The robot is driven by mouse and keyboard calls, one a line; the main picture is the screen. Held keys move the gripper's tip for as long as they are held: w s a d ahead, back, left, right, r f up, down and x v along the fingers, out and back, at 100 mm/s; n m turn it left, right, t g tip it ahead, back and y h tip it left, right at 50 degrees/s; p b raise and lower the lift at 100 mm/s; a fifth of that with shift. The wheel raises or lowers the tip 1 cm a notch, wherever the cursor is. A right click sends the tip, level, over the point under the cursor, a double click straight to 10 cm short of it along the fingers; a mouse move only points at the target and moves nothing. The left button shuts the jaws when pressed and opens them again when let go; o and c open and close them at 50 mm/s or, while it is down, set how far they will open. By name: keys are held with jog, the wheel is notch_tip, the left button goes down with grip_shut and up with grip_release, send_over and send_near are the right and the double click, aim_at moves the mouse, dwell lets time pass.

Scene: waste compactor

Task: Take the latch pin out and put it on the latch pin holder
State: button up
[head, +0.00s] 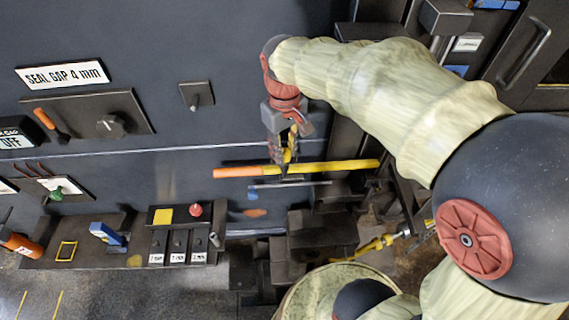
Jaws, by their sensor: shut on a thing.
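A long bar (335,167), orange at its left end and yellow along the right, lies nearly level in front of the dark panel. It looks like the latch pin, though I cannot be sure. My gripper (285,160) points down at the bar's middle and is shut. Its fingertips overlap the bar, and a narrow yellow and black part shows between the fingers. The exact contact is too small to see. A small plate with a peg (197,96) is on the panel to the upper left. I cannot tell whether it is the latch pin holder.
A thin metal rod (290,184) is just below the bar. A dark shelf (85,254) at lower left holds a blue tool (107,235) and a block with a red knob (196,210). Dark machine blocks (322,235) stand below the gripper. My arm covers much of the right side.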

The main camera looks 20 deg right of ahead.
grip_shut()
jog(key=shift+r+p, duration=0.35)
jog(key=shift+r, duration=0.15)
dwell(0.7)
notch_tip(320, 180, up, 11)
jog(key=p, duration=0.7)
dwell(1.9)
jog(key=shift+f, duration=0.1)
